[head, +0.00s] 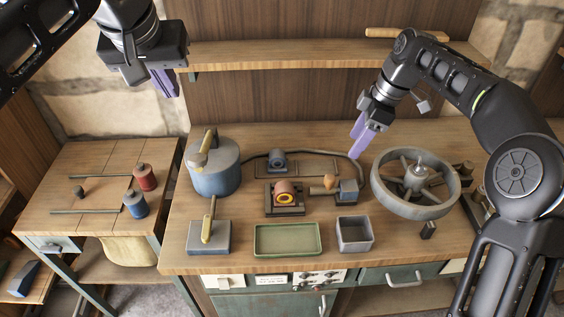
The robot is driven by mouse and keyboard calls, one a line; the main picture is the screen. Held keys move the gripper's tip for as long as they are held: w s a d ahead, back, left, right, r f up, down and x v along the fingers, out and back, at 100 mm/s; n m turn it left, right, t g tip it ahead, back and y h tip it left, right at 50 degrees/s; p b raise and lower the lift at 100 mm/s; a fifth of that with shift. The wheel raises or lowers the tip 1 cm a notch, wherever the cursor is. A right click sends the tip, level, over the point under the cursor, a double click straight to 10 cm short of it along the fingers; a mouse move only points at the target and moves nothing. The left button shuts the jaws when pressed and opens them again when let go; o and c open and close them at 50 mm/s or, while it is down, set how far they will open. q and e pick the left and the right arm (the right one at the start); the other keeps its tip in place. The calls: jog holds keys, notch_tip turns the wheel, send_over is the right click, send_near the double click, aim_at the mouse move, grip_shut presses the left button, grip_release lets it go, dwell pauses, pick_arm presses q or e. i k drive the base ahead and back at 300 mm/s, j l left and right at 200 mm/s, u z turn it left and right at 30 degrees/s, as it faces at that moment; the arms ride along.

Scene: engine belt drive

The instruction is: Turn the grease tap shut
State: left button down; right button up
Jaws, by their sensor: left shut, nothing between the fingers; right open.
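A dark hose (262,153) runs from a blue-grey pot (215,172) with a brass-coloured lever towards this block. I cannot tell the tap's setting. My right gripper (358,148) has purple fingers, is open and empty, and hangs above and behind the block, apart from it. My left gripper (166,84) is shut and empty, high at the upper left, far from the block.
A large spoked wheel (378,182) stands right of the block. In front are a green tray (260,250), a grey open box (340,246) and a block with an upright brass lever (195,243). A side table (90,215) holds red and blue cylinders. A shelf (300,61) crosses behind.

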aim_at(207, 234)
jog(key=k, duration=1)
